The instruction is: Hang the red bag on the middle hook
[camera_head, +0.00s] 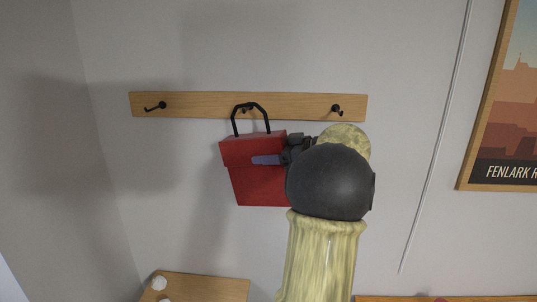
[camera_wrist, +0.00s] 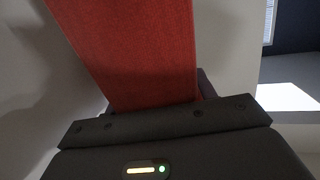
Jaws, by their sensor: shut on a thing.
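The red bag (camera_head: 256,185) is upright in front of the wall, with its black handle (camera_head: 251,108) arching up over the wooden rail (camera_head: 190,104). The handle overlaps the middle hook (camera_head: 246,108) in the head view; I cannot tell whether it rests on the hook or is in front of it. My gripper (camera_head: 268,159) is shut on the bag's right side, a finger showing across the front. In the wrist view the bag's red side (camera_wrist: 140,50) rises from between the fingers. The left hook (camera_head: 155,106) and right hook (camera_head: 337,110) are bare.
A framed poster (camera_head: 500,172) hangs at the right, with a thin pale cord (camera_head: 437,135) on the wall beside it. A wooden surface (camera_head: 205,287) with white round objects (camera_head: 159,283) is below left. My arm covers the area right of the bag.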

